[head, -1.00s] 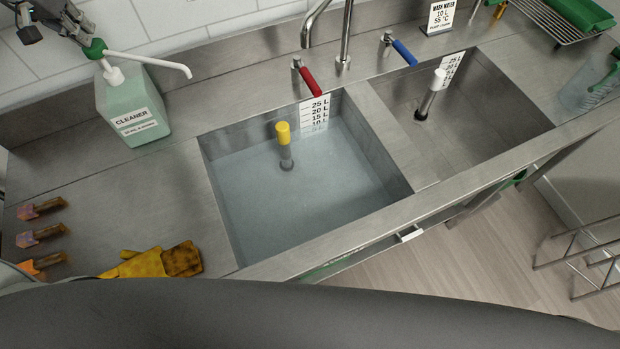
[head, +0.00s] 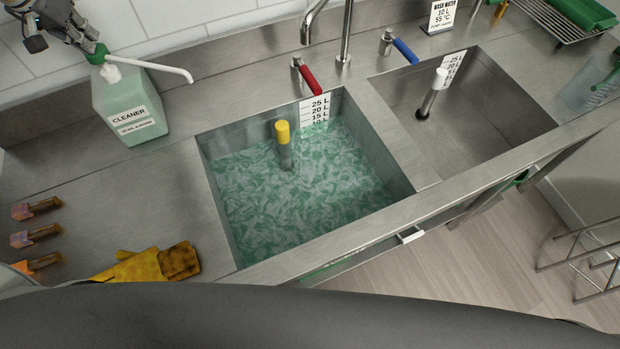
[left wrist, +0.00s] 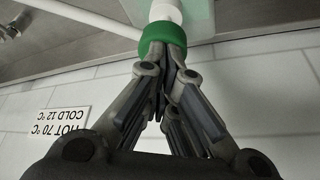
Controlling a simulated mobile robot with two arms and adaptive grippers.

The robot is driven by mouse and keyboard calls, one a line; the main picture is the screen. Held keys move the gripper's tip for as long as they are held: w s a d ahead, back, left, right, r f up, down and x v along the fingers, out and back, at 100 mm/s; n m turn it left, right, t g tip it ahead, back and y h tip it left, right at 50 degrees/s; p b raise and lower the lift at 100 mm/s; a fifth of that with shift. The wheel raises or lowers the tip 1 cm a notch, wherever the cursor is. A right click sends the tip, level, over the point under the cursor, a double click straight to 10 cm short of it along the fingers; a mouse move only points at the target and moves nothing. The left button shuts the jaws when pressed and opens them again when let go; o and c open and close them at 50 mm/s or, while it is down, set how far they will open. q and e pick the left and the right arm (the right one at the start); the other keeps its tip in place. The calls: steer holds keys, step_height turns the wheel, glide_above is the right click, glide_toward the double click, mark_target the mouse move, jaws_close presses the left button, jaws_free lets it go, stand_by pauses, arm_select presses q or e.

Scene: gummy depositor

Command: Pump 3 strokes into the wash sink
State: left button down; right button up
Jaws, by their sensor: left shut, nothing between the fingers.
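The cleaner bottle (head: 131,106) is a pale green translucent jug with a white label, upright on the counter at the left. Its white pump spout (head: 155,67) points right toward the wash sink. My left gripper (head: 90,46) is shut, with its fingertips at the green pump collar (head: 97,55). The left wrist view shows the shut fingers (left wrist: 165,62) against the green collar (left wrist: 163,34). The wash sink (head: 393,172) holds water (head: 290,195) with a swirled green-and-white pattern and a yellow-topped standpipe (head: 283,140). My right gripper is not in view.
A second sink (head: 480,115) at the right looks empty, with a white-topped standpipe (head: 434,90). Red (head: 311,80) and blue (head: 405,51) tap levers stand behind the sinks. A yellow glove (head: 150,265) and several small scrapers (head: 38,238) lie at the front left.

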arm_select(q)
steer(key=shift+s+f, duration=0.1)
steer(key=shift+f, duration=0.05)
steer(key=shift+r+p, duration=1.45)
steer(key=shift+r, duration=0.3)
steer(key=shift+f, duration=0.15)
